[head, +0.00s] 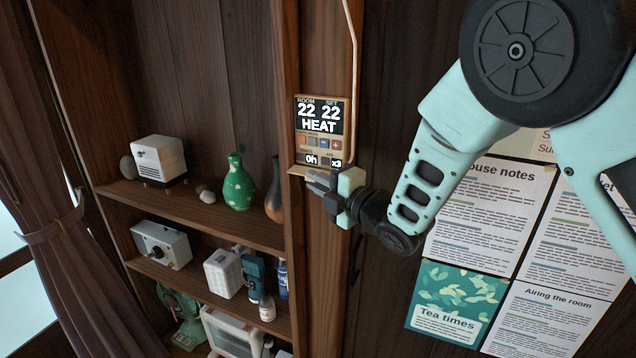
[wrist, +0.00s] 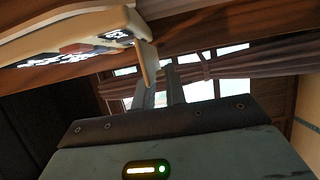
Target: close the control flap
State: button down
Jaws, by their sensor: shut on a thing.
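The wall control panel (head: 320,117) hangs on the wooden post, with a display reading ROOM 22, SET 22, HEAT. Its buttons below the display are uncovered. The tan control flap (head: 296,170) is open and juts out at the panel's lower edge, partly hidden by my gripper. In the wrist view the panel (wrist: 75,45) is at upper left and the flap (wrist: 147,64) reaches down to my fingers. My gripper (head: 312,182) is just below the panel, its fingers (wrist: 160,92) shut on the flap's edge.
Left of the post, shelves (head: 240,230) hold a white heater-like box (head: 159,158), a green vase (head: 238,185), a dark vase (head: 273,190) and several small items. Paper notices (head: 490,210) cover the wall at right, behind my arm. A curtain (head: 70,230) hangs at far left.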

aim_at(322, 160)
jog(key=shift+m, duration=0.3)
dwell(0.4)
jog(key=r+m+g+p, duration=0.1)
jog(key=m, duration=0.1)
jog(key=r+m+g+h, duration=0.1)
jog(key=m, duration=0.1)
jog(key=r+m+g+p, duration=0.1)
jog(key=m, duration=0.1)
jog(key=shift+w+d+r+m+h+p, duration=0.25)
jog(key=shift+w+r+m+h+p, duration=0.05)
jog(key=shift+w+r, duration=0.05)
jog(key=m+p, duration=0.1)
jog(key=p, duration=0.1)
jog(key=r+m+g+p, duration=0.1)
jog(key=p, duration=0.1)
jog(key=shift+w+d, duration=0.1)
jog(key=shift+w, duration=0.25)
jog(key=shift+w+m+g+p, duration=0.2)
jog(key=shift+m+g+p, duration=0.45)
jog(key=shift+p, duration=0.55)
jog(key=shift+f, duration=0.2)
